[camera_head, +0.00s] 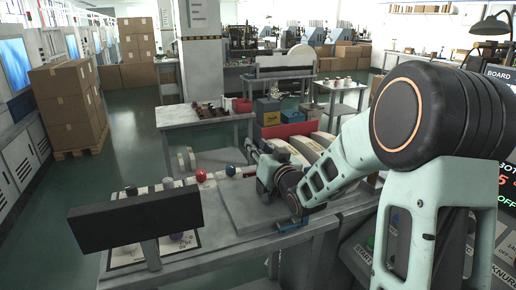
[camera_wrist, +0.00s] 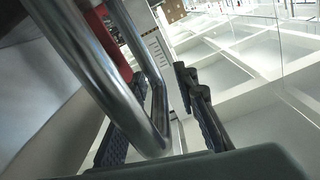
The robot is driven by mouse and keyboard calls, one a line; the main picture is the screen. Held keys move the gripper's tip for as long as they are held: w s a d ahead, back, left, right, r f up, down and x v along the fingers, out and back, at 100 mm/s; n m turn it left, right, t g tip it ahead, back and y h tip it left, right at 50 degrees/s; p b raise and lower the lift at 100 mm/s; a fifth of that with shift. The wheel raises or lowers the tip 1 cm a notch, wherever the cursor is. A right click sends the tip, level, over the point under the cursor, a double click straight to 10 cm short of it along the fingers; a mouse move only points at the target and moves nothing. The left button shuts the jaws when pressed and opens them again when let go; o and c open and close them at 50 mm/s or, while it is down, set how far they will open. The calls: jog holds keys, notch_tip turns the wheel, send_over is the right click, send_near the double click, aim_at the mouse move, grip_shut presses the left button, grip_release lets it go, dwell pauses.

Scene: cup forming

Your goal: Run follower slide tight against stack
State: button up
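My gripper (camera_head: 262,152) reaches over the grey workbench in the head view, just left of the pale discs. In the wrist view my gripper (camera_wrist: 158,100) is open, with its dark ribbed fingers apart. A bent shiny metal bar (camera_wrist: 108,70) runs down close to the camera, beside and partly in front of the left finger. I cannot tell whether it touches the finger. A red part (camera_wrist: 105,38) shows behind the bar. I cannot make out the follower slide or the stack for certain; my arm hides part of the machine.
A red ball knob (camera_head: 201,175) and a blue ball knob (camera_head: 230,170) stand on the bench left of my gripper. A dark panel (camera_head: 135,214) stands at the front left. Pale discs (camera_head: 308,146) and a red block (camera_head: 290,130) are behind my arm. Stacked cartons (camera_head: 68,105) stand far left.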

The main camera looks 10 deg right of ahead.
notch_tip(320, 180, up, 10)
jog(key=shift+f, duration=0.2)
